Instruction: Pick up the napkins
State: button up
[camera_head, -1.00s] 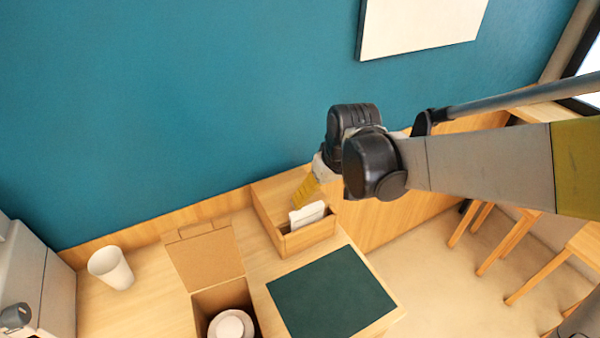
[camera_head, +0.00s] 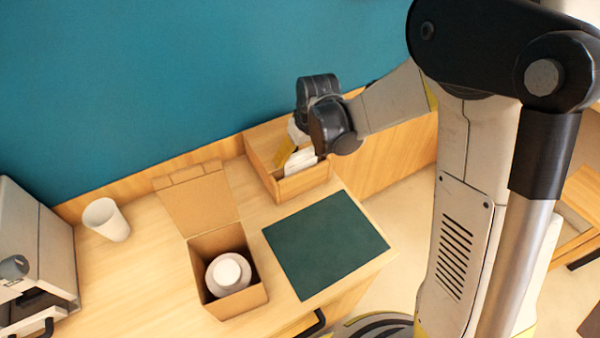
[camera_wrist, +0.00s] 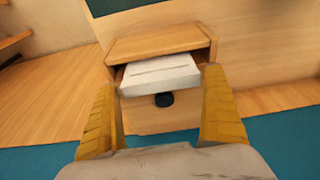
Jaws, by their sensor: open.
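The white napkins (camera_head: 300,161) stand as a stack in the wooden box (camera_head: 303,183) at the back of the counter. In the wrist view the napkins (camera_wrist: 160,73) lie between and beyond my two yellow fingers, inside the wooden box (camera_wrist: 158,47). My gripper (camera_head: 290,158) is over the box, beside the napkins in the head view. In the wrist view my gripper (camera_wrist: 163,115) is open, with a finger on each side and nothing held. The lower part of the stack is hidden by the box wall.
A dark green mat (camera_head: 325,245) lies in front of the box. An open cardboard box (camera_head: 240,302) holds a white round item (camera_head: 228,272). A white cup (camera_head: 106,220) stands at the left near a grey machine (camera_head: 36,250). The teal wall (camera_head: 150,90) is close behind.

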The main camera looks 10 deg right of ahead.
jog(key=shift+w+f, duration=0.1)
jog(key=shift+f, duration=0.25)
jog(key=c, duration=0.5)
jog(key=shift+o, duration=0.2)
jog(key=shift+r, duration=0.15)
notch_tip(320, 180, up, 31)
jog(key=p, duration=1.4)
